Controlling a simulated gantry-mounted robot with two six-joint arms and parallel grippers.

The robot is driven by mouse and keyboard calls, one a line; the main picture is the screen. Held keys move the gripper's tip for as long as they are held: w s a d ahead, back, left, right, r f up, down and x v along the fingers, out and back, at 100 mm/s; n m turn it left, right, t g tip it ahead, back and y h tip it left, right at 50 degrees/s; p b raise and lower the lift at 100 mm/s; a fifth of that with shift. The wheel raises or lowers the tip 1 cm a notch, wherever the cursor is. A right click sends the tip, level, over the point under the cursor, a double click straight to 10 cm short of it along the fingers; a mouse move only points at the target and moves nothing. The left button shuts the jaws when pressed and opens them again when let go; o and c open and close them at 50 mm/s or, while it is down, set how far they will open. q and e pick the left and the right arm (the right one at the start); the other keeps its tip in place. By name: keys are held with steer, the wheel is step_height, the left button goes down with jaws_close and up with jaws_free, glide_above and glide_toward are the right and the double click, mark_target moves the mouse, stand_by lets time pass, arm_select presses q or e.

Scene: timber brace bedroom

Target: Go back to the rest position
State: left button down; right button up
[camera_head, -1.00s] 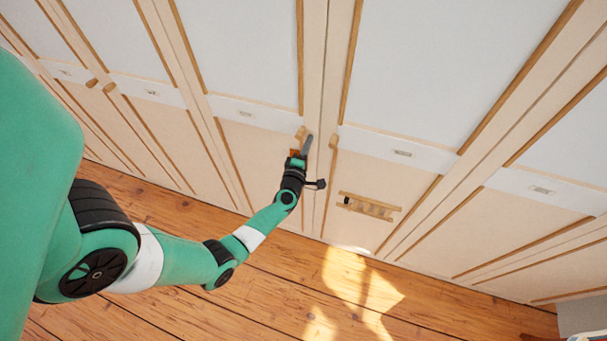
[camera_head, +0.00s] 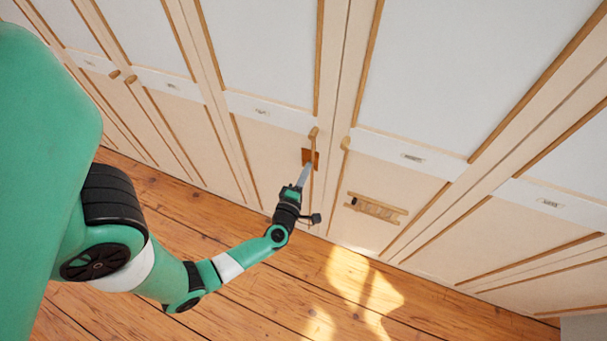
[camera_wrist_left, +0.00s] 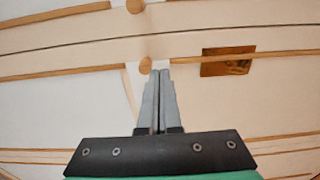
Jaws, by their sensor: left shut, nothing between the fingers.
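My left gripper (camera_head: 304,172) is shut and empty, in front of the tall cabinet doors, its grey fingers pointing up in the head view. The fingertips are just below a small brown square plate (camera_head: 310,157) on the left door of the middle pair. In the left wrist view the shut fingers (camera_wrist_left: 158,75) point toward a round wooden knob (camera_wrist_left: 146,65), with no grip on it. The brown plate (camera_wrist_left: 227,61) is right of the fingers there. My right gripper is in neither view.
The middle doors' wooden knobs (camera_head: 345,143) sit close together beside the seam, and the doors look closed. A small wooden ladder-like piece (camera_head: 376,208) is on the right door. The plank floor (camera_head: 250,300) below is open, with a sunlit patch.

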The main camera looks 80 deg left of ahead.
arm_select(q)
steer(key=shift+v, duration=1.1)
